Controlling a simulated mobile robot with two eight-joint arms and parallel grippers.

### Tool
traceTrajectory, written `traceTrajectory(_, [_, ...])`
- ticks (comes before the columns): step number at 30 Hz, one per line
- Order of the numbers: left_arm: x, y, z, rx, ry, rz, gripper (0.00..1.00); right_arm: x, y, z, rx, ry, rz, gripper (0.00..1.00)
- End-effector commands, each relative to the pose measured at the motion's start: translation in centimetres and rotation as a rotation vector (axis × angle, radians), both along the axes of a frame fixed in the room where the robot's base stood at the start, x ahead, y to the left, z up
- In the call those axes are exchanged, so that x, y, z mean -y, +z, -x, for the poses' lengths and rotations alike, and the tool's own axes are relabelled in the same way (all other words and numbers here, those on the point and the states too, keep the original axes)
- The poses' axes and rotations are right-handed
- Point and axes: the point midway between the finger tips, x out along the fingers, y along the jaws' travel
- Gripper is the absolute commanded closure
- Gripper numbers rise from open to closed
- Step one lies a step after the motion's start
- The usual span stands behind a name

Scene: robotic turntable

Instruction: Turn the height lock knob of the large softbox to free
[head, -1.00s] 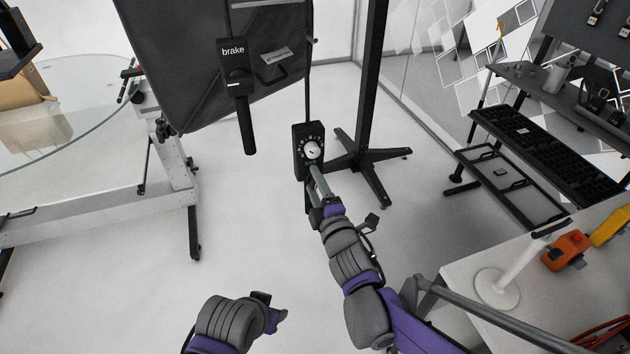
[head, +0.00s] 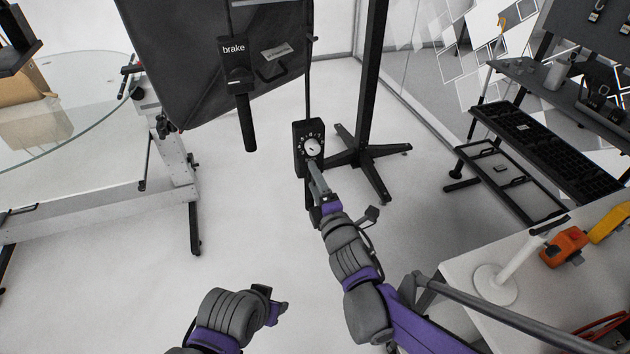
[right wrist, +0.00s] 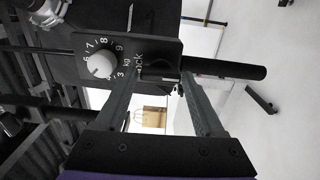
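The large softbox (head: 200,70) is a black panel at the top left of the head view. A black box with a white numbered dial (head: 312,147) is on a thin pole beside it; the dial also shows in the right wrist view (right wrist: 101,65), marked in kg. Beside the dial is a partly covered label ending in "ock". My right gripper (head: 315,168) is just below the dial. In the right wrist view its fingers (right wrist: 158,80) are apart, in front of the box's edge and a black bar. My left gripper (head: 277,310) is low and away from everything.
A black handle marked "brake" (head: 245,115) hangs in front of the softbox. A black stand (head: 368,150) is behind the dial box. A glass-topped table (head: 80,130) is at left, a white table (head: 470,275) at lower right. The middle floor is clear.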

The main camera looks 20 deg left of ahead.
Motion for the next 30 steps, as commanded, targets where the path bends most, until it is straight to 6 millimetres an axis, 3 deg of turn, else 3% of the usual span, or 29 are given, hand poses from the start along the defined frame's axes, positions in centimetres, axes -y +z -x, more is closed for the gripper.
traceTrajectory(3, [0.0, 0.0, 0.0, 0.000, 0.000, 0.000, 0.50, 0.0, 0.0, 0.0, -0.001, 0.000, -0.001, 0.10])
traceTrajectory(14, [0.0, -0.2, 0.1, -0.001, 0.000, 0.000, 0.50, 0.4, 0.0, 0.5, -0.002, -0.001, -0.002, 0.10])
traceTrajectory(30, [0.0, -1.5, 0.6, -0.010, 0.000, 0.000, 0.50, 5.5, 0.0, 8.0, -0.001, -0.001, -0.002, 0.10])
